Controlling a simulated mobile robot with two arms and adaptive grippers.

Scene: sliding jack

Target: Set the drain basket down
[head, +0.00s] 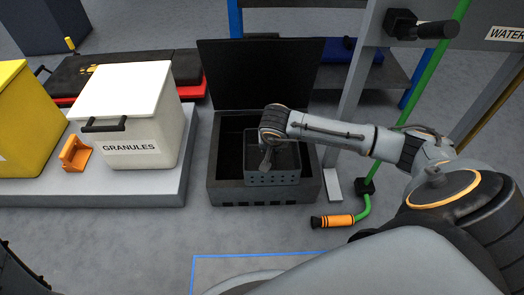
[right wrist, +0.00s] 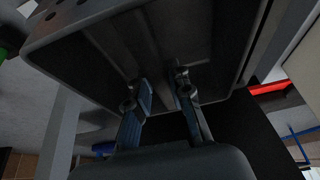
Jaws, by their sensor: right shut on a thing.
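The drain basket (head: 272,172) is a grey box with a row of holes along its front. It sits over or inside the open black bin (head: 220,190), toward the bin's right side. I cannot tell whether it touches the bin floor. My right gripper (head: 267,160) reaches down into the basket. In the right wrist view, the gripper (right wrist: 160,98) has its fingers against part of the basket (right wrist: 135,45), and it is shut on it. The exact grip point is dark. My left gripper does not show in either view.
The bin's black lid (head: 262,75) stands open behind it. A white granules box (head: 140,115) stands on a grey platform (head: 110,195) at left. A green hose with an orange nozzle (head: 338,220) lies right of the bin. A blue floor outline (head: 235,257) lies in front.

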